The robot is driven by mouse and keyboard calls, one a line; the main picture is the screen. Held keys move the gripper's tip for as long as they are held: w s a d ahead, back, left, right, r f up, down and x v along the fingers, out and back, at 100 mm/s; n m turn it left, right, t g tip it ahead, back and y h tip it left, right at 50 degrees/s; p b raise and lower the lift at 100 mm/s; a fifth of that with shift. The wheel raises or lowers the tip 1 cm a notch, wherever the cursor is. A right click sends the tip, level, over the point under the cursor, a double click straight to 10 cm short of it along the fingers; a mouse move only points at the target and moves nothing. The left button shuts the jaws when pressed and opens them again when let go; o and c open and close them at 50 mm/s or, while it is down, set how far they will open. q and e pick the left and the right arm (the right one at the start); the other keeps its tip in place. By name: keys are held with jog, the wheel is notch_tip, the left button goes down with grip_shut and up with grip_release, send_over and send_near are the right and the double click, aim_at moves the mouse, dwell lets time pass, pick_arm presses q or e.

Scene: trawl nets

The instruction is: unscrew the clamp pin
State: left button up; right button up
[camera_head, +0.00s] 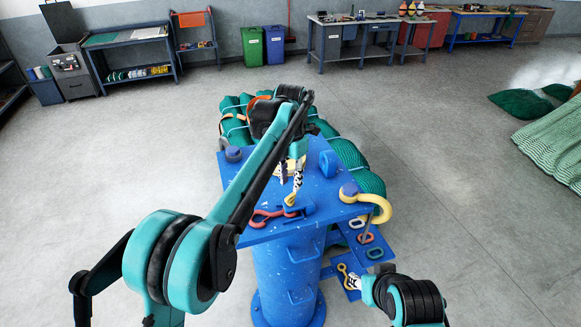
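My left gripper (291,186) points down over the blue pedestal top (318,190), coming in from the left. Its tips are just above or at a small yellow piece (290,200), which may be the clamp pin. I cannot tell whether they touch it or grip it. A red shackle-like fitting (262,217) lies beside the yellow piece on the blue top. My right gripper (363,287) is low at the right, beside the blue lower shelf. Its fingers are too small and partly hidden to tell their state.
The lower shelf (374,252) holds several coloured links and a yellow shackle (344,273). Green net bundles (357,168) lie behind the pedestal. Open floor surrounds it; benches and bins line the far wall.

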aim_at(291, 196)
pick_arm(q)
notch_tip(291, 196, up, 6)
jog(key=shift+f, duration=0.1)
dwell(0.4)
jog(key=s+a+f+m+t+b, duration=0.3)
jog(key=s+a+f+m+b, duration=0.8)
jog(key=s+m+b, duration=0.15)
jog(key=s+a+f+m+t+b, duration=0.2)
jog(key=s+f+m, duration=0.5)
jog(key=f, duration=0.4)
jog(key=s+a+f+m+t+b, duration=0.2)
jog(key=s+a+f+m+b, duration=0.3)
jog(key=f, duration=0.6)
jog(key=s+m+b, duration=0.1)
jog(key=s+m, duration=0.1)
jog(key=m, duration=0.1)
jog(key=shift+s+b, duration=0.4)
jog(key=shift+a, duration=0.1)
